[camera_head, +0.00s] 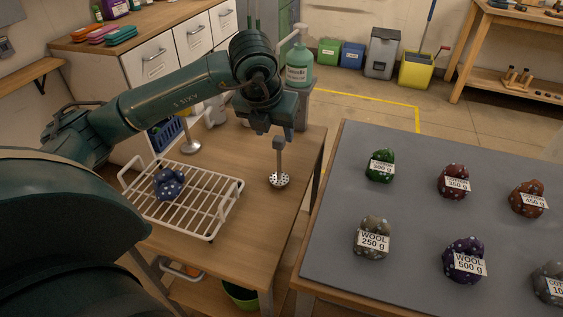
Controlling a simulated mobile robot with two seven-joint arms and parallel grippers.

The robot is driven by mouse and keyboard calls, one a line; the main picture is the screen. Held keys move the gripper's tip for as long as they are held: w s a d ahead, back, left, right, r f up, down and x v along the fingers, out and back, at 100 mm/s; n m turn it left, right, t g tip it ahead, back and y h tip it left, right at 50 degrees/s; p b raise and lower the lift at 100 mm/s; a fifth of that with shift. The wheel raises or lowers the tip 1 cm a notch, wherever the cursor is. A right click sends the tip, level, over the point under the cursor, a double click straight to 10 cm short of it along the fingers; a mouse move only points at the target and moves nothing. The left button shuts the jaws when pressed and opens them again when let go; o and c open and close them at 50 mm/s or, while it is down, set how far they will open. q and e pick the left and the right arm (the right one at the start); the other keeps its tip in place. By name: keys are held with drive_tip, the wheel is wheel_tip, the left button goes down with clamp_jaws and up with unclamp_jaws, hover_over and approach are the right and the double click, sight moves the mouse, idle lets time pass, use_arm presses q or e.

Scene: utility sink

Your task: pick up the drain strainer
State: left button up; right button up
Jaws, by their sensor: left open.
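The drain strainer (280,180) has a pale perforated disc at the bottom and a thin upright stem with a small grey grip at the top. It is on the wooden table, near its right edge. My left gripper (279,132) is open and points down right above the strainer's grip. I cannot tell whether its fingers are around the grip or just over it. My right gripper is not in view.
A white wire rack (213,208) holding a blue dotted bundle (168,185) stands left of the strainer. A metal piece with an upright stem (189,146) stands behind the rack. A green bottle (299,66) is beyond. A grey-topped table (410,210) with several labelled bundles is on the right.

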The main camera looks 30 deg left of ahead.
sight(280, 148)
use_arm(q)
drive_tip(key=x, duration=0.9)
drive_tip(key=shift+w+p, duration=0.1)
drive_tip(key=shift+p, duration=0.25)
drive_tip(key=shift+c, duration=0.3)
drive_tip(key=shift+r, duration=0.1)
clamp_jaws()
